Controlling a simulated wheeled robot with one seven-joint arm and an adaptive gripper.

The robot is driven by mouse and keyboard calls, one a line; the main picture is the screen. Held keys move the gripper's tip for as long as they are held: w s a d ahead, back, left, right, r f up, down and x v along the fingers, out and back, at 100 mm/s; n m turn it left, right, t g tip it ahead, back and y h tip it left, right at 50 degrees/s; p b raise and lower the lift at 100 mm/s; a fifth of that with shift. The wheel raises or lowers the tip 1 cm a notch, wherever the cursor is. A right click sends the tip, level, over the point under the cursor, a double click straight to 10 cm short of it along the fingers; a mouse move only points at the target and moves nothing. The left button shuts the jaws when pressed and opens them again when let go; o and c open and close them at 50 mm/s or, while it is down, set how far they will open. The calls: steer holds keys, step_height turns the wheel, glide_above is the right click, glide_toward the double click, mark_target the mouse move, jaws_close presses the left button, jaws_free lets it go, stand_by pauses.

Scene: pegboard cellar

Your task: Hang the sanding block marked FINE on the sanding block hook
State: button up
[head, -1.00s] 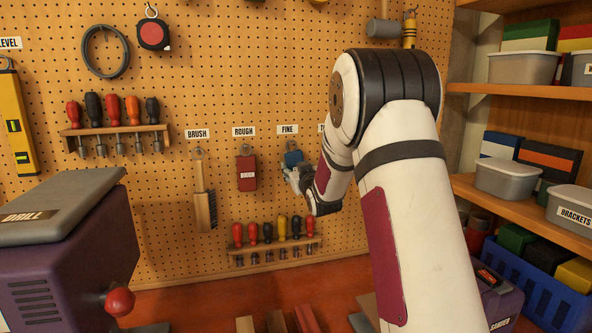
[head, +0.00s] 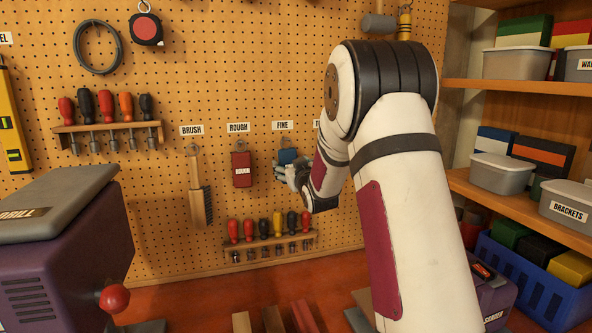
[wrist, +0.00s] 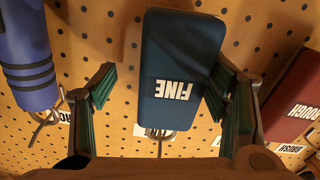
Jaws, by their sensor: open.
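The blue sanding block marked FINE (wrist: 178,70) is upright against the pegboard, just below the FINE label (head: 283,125); the block also shows in the head view (head: 288,156). The wrist view is upside down. There, a metal hook (wrist: 158,137) shows at the block's top end, in front of the label. The exact contact between hook and block is hard to see. My gripper (head: 284,173) is at the block's lower part. In the wrist view, its fingers stand apart on either side of the block, with a clear gap on the left and the right finger close to its edge.
The red ROUGH block (head: 241,169) hangs to the left, with the brush (head: 200,200) beyond it. In the wrist view a blue-purple cylinder (wrist: 27,55) hangs close on the other side. A screwdriver rack (head: 270,246) sits just below my gripper.

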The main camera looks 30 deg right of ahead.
steer(key=s+a+g+y, duration=0.1)
steer(key=s+a+g, duration=0.3)
steer(key=s+a, duration=0.5)
steer(key=s+a+g+y, duration=0.2)
steer(key=s+a, duration=0.6)
steer(key=s, duration=1.2)
steer(key=s+a+f+g+y, duration=0.1)
steer(key=s+a+g+y, duration=0.1)
steer(key=s+a+g, duration=0.3)
steer(key=s+a, duration=0.4)
steer(key=s, duration=0.6)
steer(key=shift+s+a+n+g, duration=0.3)
steer(key=shift+s+n+g, duration=0.05)
steer(key=shift+n+g, duration=0.05)
